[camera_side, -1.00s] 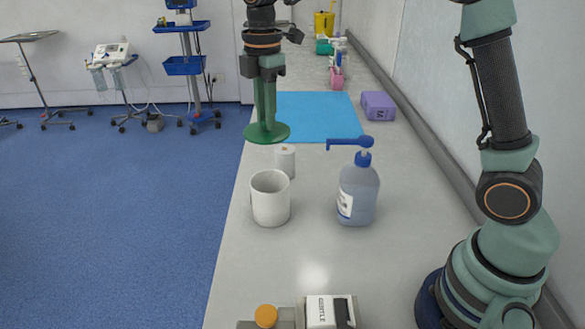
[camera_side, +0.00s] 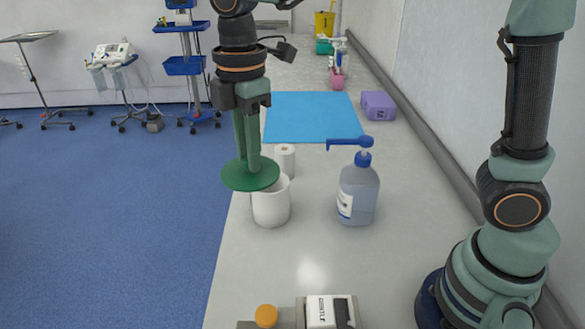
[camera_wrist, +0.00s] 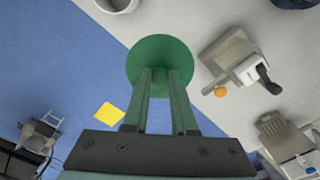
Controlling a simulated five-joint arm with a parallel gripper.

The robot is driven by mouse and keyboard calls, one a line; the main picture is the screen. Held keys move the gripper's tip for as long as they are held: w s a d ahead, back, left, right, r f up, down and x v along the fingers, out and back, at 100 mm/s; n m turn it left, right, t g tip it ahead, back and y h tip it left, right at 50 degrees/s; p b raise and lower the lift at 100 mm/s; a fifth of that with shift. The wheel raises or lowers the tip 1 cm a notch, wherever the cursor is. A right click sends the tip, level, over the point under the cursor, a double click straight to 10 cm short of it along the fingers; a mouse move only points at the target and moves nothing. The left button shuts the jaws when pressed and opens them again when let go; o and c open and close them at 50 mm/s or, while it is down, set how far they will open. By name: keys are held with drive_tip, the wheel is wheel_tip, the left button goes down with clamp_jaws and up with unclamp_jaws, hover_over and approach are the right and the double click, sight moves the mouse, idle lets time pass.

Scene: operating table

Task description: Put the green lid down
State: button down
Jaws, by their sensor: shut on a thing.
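The green lid (camera_side: 240,179) is a flat disc with a knob hidden between my fingers. My gripper (camera_side: 247,160) is shut on it and holds it up, slightly tilted in the side view. There the lid overlaps the upper left of the white mug (camera_side: 271,208). In the wrist view the lid (camera_wrist: 160,50) sits at the tips of my gripper (camera_wrist: 160,76), apart from the mug (camera_wrist: 122,4) at the top edge. It appears above the table's edge, with blue floor behind its left part.
A soap bottle with a blue pump (camera_side: 358,192) stands right of the mug, and a white roll (camera_side: 285,160) stands behind it. A blue mat (camera_side: 312,117) lies farther back. A device with an orange knob (camera_side: 267,316) is at the front. Grey table (camera_side: 310,245) between is clear.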

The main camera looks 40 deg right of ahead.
drive_tip(key=s+a+f, duration=0.3)
drive_tip(key=s, duration=0.2)
wheel_tip(320, 180, down, 20)
drive_tip(key=shift+d+f, duration=0.1)
drive_tip(key=shift+f, duration=0.05)
idle(0.4)
drive_tip(key=c, duration=0.7)
unclamp_jaws()
drive_tip(key=shift+f, duration=0.1)
